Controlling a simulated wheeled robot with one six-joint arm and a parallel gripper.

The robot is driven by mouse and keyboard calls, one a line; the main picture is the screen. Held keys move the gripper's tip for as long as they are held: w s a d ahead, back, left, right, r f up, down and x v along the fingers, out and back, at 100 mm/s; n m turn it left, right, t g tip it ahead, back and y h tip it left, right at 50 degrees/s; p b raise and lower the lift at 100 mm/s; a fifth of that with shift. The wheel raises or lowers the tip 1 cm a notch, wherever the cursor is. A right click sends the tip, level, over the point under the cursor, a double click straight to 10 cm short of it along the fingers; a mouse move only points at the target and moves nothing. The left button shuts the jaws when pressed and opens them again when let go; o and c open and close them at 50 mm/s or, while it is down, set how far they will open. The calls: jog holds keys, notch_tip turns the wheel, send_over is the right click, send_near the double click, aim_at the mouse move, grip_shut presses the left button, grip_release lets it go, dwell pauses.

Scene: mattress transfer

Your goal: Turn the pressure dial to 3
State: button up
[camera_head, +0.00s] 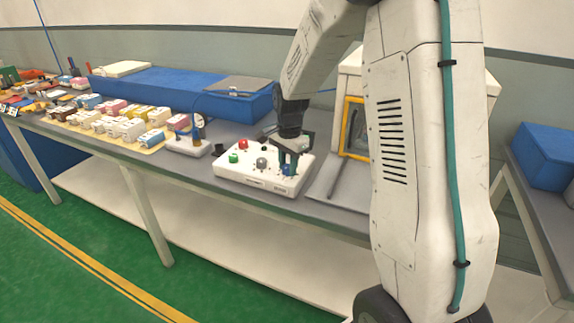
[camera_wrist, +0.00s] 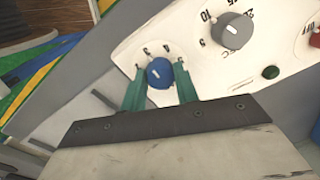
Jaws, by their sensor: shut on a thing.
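A white control panel (camera_head: 238,178) lies on the bench, and it fills much of the wrist view (camera_wrist: 205,62). My gripper (camera_head: 290,165) reaches down over its right part. In the wrist view my green fingers (camera_wrist: 160,80) are shut on a blue dial (camera_wrist: 159,71), one on each side. The dial has a white pointer mark and small digits printed around it. It is partly visible in the head view (camera_head: 287,170). A grey dial (camera_wrist: 232,32) with larger numbers, including 5 and 10, sits beside it. Which printed word belongs to which dial is not legible.
A red button (camera_head: 242,144), a green button (camera_head: 233,158) and the grey knob are close to my gripper. A gauge on a stand (camera_head: 198,125) is left of the panel. A yellow-framed box (camera_head: 353,125) stands behind right. A blue mattress (camera_head: 180,90) lies further back.

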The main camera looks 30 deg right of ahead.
jog(key=shift+d, duration=0.1)
dwell(0.3)
jog(key=o, duration=1)
jog(key=shift+s, duration=0.1)
notch_tip(320, 180, up, 8)
jog(key=shift+s+f, duration=0.1)
jog(key=shift+s, duration=0.05)
